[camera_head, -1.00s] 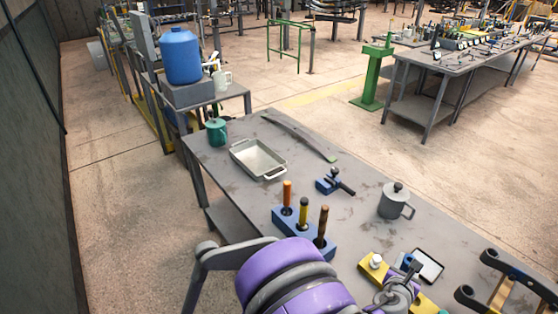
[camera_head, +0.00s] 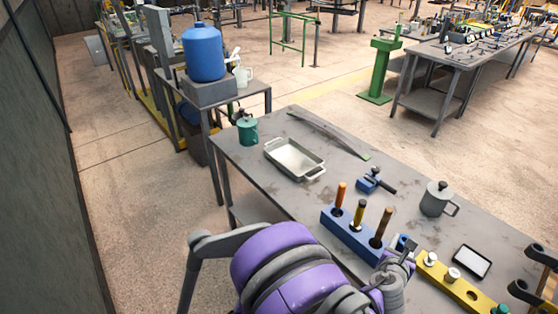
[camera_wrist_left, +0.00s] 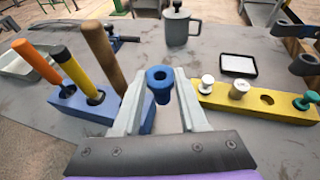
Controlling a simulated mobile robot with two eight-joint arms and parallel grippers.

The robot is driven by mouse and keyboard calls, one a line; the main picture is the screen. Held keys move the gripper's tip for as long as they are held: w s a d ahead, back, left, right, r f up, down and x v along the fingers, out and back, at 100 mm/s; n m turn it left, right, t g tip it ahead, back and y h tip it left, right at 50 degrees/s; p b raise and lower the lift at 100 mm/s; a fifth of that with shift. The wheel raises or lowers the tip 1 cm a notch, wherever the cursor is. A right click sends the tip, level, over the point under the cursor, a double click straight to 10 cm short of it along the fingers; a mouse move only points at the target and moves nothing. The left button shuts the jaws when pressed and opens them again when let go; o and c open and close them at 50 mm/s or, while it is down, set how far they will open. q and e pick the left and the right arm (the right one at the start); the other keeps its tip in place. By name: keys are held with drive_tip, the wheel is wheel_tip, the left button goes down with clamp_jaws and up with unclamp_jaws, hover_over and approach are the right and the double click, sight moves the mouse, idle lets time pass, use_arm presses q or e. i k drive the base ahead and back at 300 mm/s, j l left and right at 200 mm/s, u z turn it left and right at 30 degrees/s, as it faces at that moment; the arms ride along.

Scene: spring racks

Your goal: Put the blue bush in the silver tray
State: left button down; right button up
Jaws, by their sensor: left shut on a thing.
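The blue bush (camera_wrist_left: 160,84) is a flanged ring with a hole in its top, upright between the fingertips of my left gripper (camera_wrist_left: 161,78) in the left wrist view. In the head view the blue bush (camera_head: 402,242) is small and partly covered by my left gripper (camera_head: 406,256). That gripper is shut on it above the table, between the blue tool block and the yellow rack. The silver tray (camera_head: 277,164) is a rectangular dish with end handles, and looks empty. It stands at the far left of the table; part of it shows in the wrist view (camera_wrist_left: 12,70). My right gripper is out of view.
A blue block (camera_head: 350,237) with several upright handled tools stands between my left gripper and the tray. A yellow rack (camera_head: 432,268) holds bushes and has an empty hole. A grey mug (camera_head: 436,200), teal mug (camera_head: 247,131) and small blue vise-like tool (camera_head: 368,184) also stand here.

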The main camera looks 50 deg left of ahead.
sight(293, 162)
drive_tip(key=j+u, duration=0.4)
drive_tip(key=j, duration=0.45)
drive_tip(key=i+j, duration=0.15)
drive_tip(key=j, duration=0.2)
drive_tip(key=i+j+z, duration=0.1)
drive_tip(key=j, duration=0.2)
drive_tip(key=i+j, duration=0.15)
drive_tip(key=j, duration=0.2)
drive_tip(key=i+j+z, duration=0.1)
drive_tip(key=j, duration=0.25)
drive_tip(key=i+j, duration=0.2)
drive_tip(key=j, duration=0.15)
drive_tip(key=i+j+z, duration=0.1)
drive_tip(key=j, duration=0.25)
